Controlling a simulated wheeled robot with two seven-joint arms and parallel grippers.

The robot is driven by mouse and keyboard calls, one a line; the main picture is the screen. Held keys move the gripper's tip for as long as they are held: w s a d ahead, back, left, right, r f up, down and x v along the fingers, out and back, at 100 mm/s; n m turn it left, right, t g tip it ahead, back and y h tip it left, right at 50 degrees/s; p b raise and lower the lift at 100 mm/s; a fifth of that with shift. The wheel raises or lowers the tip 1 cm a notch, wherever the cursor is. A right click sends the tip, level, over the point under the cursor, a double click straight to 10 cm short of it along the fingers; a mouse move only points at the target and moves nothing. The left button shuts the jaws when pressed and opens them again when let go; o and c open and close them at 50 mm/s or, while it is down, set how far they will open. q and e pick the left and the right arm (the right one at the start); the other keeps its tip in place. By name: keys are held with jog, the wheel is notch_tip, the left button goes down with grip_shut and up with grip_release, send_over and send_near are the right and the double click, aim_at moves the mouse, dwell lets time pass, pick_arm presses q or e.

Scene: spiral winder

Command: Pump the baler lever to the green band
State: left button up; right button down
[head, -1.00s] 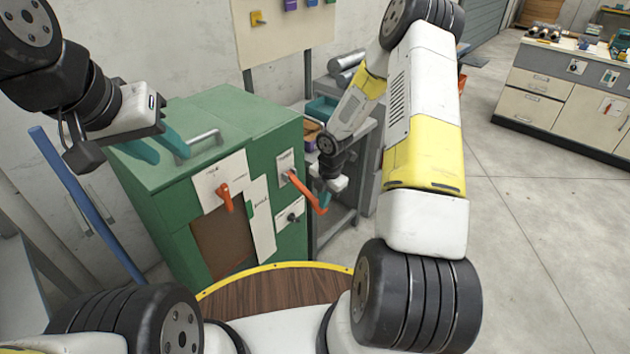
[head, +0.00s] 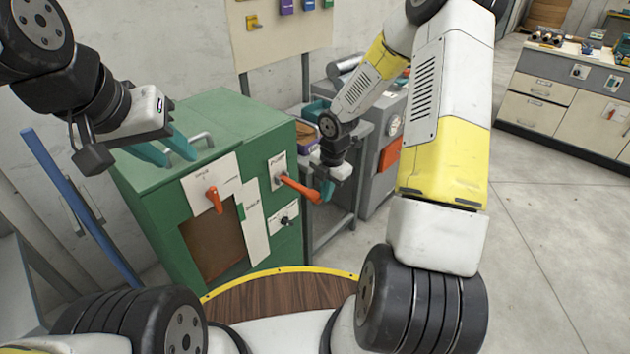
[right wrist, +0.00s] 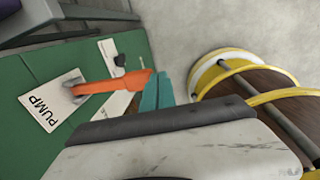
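The green baler (head: 150,200) stands left of centre. Its orange pump lever (head: 298,187) sticks out from a white plate on its front face, slanting slightly down to the right. The lever (right wrist: 108,86) also shows beside the PUMP plate (right wrist: 45,105) in the right wrist view. My right gripper (head: 327,188) is at the lever's outer end, its teal fingers (right wrist: 157,92) appearing closed on it; the grip is partly hidden. My left gripper (head: 164,150) is open and empty above the baler's top. A white vertical strip (head: 255,225) with a small green patch (head: 241,211) is on the front.
A second orange handle (head: 214,199) and a black knob (head: 287,219) are on the baler's front. A grey cabinet with a dial (head: 395,125) stands behind my right arm. A blue pole (head: 75,205) leans at the left. Open floor lies to the right.

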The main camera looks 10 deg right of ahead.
jog(key=r, duration=0.1)
jog(key=s+d+r, duration=0.1)
jog(key=r, duration=0.1)
jog(key=s+r, duration=0.1)
jog(key=shift+d+r, duration=0.15)
jog(key=shift+r, duration=0.25)
jog(key=shift+w, duration=0.15)
dwell(1.0)
